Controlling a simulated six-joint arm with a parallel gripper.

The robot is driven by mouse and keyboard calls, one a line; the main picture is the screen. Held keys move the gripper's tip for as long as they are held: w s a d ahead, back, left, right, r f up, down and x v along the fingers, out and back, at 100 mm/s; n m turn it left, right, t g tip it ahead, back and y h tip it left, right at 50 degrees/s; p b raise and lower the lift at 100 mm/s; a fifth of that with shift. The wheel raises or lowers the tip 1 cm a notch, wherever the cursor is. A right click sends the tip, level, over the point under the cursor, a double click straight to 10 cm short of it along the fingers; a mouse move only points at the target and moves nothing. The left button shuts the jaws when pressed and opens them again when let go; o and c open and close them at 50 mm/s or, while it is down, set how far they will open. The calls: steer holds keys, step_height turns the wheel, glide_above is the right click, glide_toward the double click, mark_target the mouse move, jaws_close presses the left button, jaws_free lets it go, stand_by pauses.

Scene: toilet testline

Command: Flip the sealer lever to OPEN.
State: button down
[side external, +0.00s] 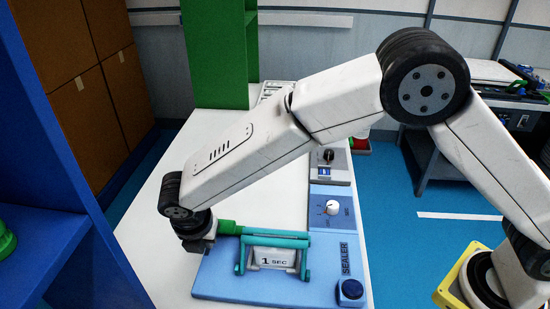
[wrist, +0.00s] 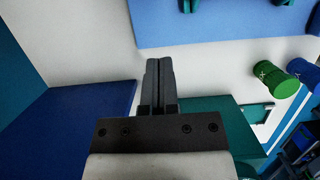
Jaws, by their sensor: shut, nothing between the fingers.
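The sealer is a light-blue panel (side external: 222,277) on the white table in the side external view. It carries a teal hinged frame (side external: 273,241) with arms at both sides, around a white block marked "1 SEC" (side external: 275,258). A green cylindrical piece (side external: 229,227) sticks out at the frame's upper left. My gripper (side external: 197,244) is low at the panel's left edge, close to the green piece; I cannot tell whether they touch. In the wrist view my gripper (wrist: 160,66) has its fingers together and empty, with the blue panel's edge (wrist: 220,33) beyond them.
A dark-blue button (side external: 350,289) sits beside the SEALER label. A white knob (side external: 332,207) and a black-knob panel (side external: 329,157) stand farther back. A green post (side external: 215,55) rises behind; a blue shelf (side external: 45,240) stands left. The white tabletop's middle (side external: 210,135) is clear.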

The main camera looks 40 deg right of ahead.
mark_target(224, 228)
steer(key=w+d+f, duration=0.3)
steer(key=f, duration=0.1)
steer(key=shift+w+d+f, duration=0.15)
steer(key=shift+w+d, duration=0.2)
stand_by(0.3)
steer(key=shift+w, duration=0.1)
stand_by(0.4)
steer(key=shift+w+d+r, duration=0.1)
steer(key=shift+d+r, duration=0.1)
steer(key=shift+r, duration=0.1)
